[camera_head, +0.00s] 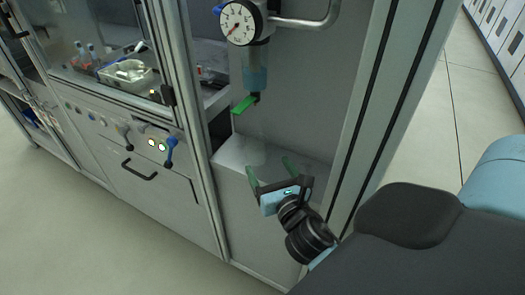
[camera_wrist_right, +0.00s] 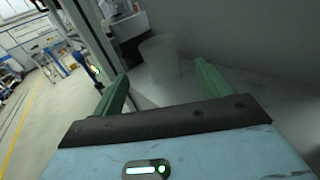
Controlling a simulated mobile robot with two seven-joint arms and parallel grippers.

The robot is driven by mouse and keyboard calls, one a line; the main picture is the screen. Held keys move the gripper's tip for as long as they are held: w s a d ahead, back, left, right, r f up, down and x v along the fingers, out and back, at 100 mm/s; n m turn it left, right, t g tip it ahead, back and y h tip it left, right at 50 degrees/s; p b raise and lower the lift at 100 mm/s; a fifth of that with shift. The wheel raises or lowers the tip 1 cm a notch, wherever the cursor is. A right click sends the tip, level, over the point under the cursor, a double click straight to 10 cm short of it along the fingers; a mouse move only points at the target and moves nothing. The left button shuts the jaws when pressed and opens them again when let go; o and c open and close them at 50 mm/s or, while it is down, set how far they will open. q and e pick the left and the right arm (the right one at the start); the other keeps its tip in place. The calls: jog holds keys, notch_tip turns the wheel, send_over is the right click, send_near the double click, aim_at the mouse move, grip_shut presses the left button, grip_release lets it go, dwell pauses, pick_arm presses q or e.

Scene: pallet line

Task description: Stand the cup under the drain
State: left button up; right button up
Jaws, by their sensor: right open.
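A translucent, pale cup (camera_wrist_right: 160,56) stands upright on the grey ledge (camera_head: 232,160), ahead of the gap between my right fingers in the wrist view. In the head view it is only faintly visible (camera_head: 254,152), just beyond the fingertips. The drain (camera_head: 254,97) is under the blue-grey bowl of the filter unit, with a green lever (camera_head: 243,105) beside it, above the cup. My right gripper (camera_head: 270,168) is open and empty, its green fingers spread over the ledge; it also shows in the wrist view (camera_wrist_right: 161,78). My left gripper is not in view.
A round pressure gauge (camera_head: 238,22) sits above the filter bowl (camera_head: 254,66). A metal frame post (camera_head: 372,95) stands close right of the ledge. A glazed cabinet with a tray (camera_head: 128,76) is on the left. Free floor (camera_head: 445,120) lies right.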

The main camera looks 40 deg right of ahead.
jog(key=shift+v, duration=1.25)
dwell(0.5)
